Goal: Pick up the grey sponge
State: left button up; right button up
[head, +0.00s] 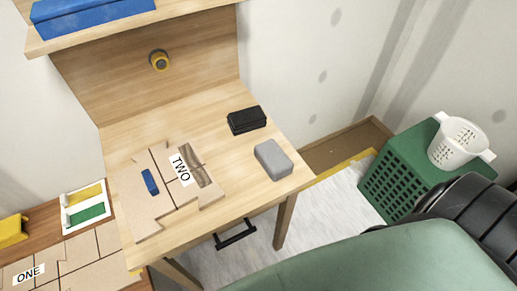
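The grey sponge (273,159) lies flat on the wooden desk (221,213), near its right front corner. It is a rounded grey block with its whole top showing. Nothing touches it, and a black block (246,121) lies a little behind it to the left. Neither of my grippers shows in the head view, so I cannot see how far they are from the sponge.
Cardboard pieces with a "TWO" label (181,169) and a small blue block (150,182) cover the desk's left part. A green crate (385,184) with a white basket (456,143) stands right. A large green surface (385,262) fills the lower right.

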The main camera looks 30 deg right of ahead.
aim_at(276, 162)
jog(key=z, duration=1)
